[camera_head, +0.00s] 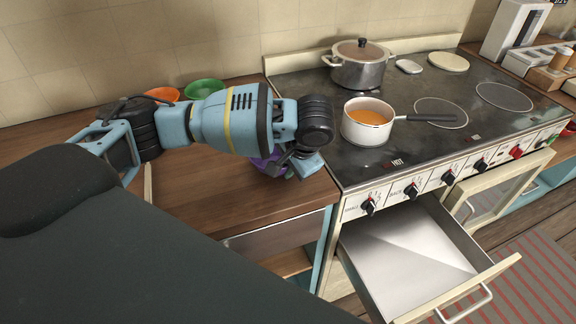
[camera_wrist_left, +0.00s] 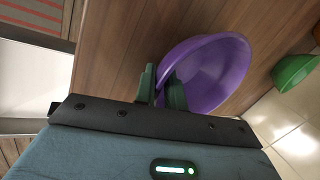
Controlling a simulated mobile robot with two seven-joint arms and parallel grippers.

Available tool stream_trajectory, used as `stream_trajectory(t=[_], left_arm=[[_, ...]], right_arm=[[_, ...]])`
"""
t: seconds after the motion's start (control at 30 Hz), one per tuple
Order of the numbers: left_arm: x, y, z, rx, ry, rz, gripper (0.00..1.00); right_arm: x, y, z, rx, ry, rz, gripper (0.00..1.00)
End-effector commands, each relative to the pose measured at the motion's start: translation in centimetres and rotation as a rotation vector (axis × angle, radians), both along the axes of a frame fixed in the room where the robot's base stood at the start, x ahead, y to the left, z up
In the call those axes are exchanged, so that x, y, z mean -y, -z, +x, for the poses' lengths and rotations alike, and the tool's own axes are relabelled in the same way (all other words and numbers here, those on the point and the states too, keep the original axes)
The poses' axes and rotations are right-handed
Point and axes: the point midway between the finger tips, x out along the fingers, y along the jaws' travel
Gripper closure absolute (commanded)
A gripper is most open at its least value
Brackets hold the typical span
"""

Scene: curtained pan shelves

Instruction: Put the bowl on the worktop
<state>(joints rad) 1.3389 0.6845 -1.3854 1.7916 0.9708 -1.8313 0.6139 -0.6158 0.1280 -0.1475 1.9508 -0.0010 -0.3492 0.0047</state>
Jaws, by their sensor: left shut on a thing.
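The purple bowl (camera_wrist_left: 210,75) shows large in the left wrist view, with its near rim between the fingers of my left gripper (camera_wrist_left: 162,88). My left gripper is shut on that rim. In the head view, only a small part of the bowl (camera_head: 259,164) shows beneath my left gripper (camera_head: 279,166); the arm hides the rest. The bowl is over the wooden worktop (camera_head: 215,203), left of the stove. I cannot tell whether its base touches the wood. My right gripper is in neither view.
An orange bowl (camera_head: 162,94) and a green bowl (camera_head: 204,88) are at the back of the worktop. A saucepan (camera_head: 367,124) with orange contents and a lidded pot (camera_head: 359,66) stand on the stove. An empty drawer (camera_head: 410,255) is open below. The worktop's front is clear.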

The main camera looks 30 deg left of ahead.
Motion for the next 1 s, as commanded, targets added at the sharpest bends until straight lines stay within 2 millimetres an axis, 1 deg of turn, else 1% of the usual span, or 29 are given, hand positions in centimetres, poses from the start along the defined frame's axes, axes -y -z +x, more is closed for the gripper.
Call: stream_trajectory(t=[0.27,0.3,0.47,0.77,0.87,1.0], left_arm=[[0.0,0.3,0.0,0.001,0.000,0.000,1.00],[0.0,0.3,0.0,0.002,0.000,-0.001,0.83],[0.0,0.3,0.0,0.001,0.000,0.000,0.63],[0.1,0.2,0.0,0.000,0.000,-0.001,0.63],[0.4,-0.5,-0.1,0.001,0.002,-0.002,0.63],[1.2,-2.4,-0.4,0.001,0.003,-0.002,0.63]], right_arm=[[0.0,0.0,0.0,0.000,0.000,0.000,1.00],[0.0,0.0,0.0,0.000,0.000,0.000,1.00],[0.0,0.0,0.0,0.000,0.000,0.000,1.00],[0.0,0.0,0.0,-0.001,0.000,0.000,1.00],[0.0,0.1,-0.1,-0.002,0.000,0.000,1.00],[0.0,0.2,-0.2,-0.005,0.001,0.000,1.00]])
